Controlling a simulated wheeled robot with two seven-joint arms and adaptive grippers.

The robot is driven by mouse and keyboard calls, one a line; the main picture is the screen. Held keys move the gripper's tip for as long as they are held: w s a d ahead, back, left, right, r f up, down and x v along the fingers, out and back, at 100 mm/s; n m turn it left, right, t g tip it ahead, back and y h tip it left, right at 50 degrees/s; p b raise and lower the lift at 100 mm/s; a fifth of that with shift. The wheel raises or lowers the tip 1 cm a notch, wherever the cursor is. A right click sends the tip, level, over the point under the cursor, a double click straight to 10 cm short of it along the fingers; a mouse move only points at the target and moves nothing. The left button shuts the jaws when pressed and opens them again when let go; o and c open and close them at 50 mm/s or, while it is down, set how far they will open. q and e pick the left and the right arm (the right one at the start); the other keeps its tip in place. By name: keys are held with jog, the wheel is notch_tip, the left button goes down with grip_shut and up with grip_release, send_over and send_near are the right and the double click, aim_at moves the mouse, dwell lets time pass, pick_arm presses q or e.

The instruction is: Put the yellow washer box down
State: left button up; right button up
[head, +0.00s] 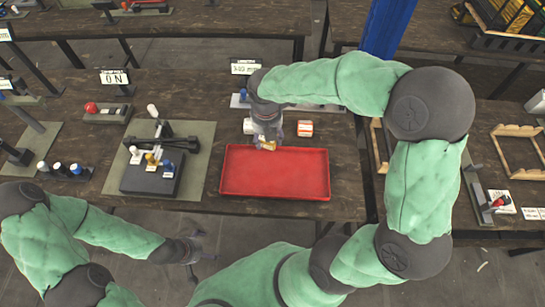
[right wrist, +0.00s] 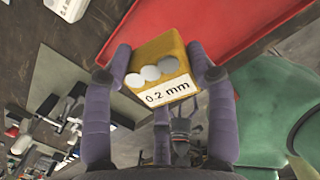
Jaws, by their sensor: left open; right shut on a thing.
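The yellow washer box (head: 268,145) is in my right gripper (head: 267,138), at the far edge of the red tray (head: 275,194) in the head view. In the right wrist view my right gripper (right wrist: 160,75) has its purple fingers on both sides of the yellow box (right wrist: 163,53). The box shows several pale discs and a "0.2 mm" label. The red tray lies behind it there. Whether the box touches the tray rim cannot be told. My left gripper (head: 195,247) is open and empty, low in front of the table edge.
The red tray is empty. A white box with a red-orange label (head: 305,128) and a white item (head: 247,126) stand just behind it. A rivet press (head: 152,165) stands left of the tray. A wooden frame (head: 378,145) lies to the right.

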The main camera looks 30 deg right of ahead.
pick_arm(q)
notch_tip(320, 180, up, 5)
jog(key=p, duration=0.4)
pick_arm(e)
jog(key=s+d+m, duration=0.2)
jog(key=s+m, duration=0.3)
jog(key=s, duration=0.3)
jog(key=s+d+m, duration=0.2)
jog(key=s+m, duration=0.3)
jog(key=s, duration=0.3)
jog(key=b, duration=0.3)
send_over(310, 162)
jog(key=shift+g, duration=0.4)
jog(key=f, duration=0.8)
jog(key=shift+s+a+f, duration=0.25)
jog(key=shift+s+f, duration=0.05)
jog(key=shift+w+d+f+b, duration=0.15)
jog(key=shift+d+f+b, duration=0.05)
jog(key=shift+f+b, duration=0.1)
pick_arm(q)
jog(key=shift+f+b, duration=0.5)
jog(key=shift+f, duration=1.95)
pick_arm(e)
jog(key=shift+w+d+f, duration=0.15)
jog(key=shift+f, duration=1.55)
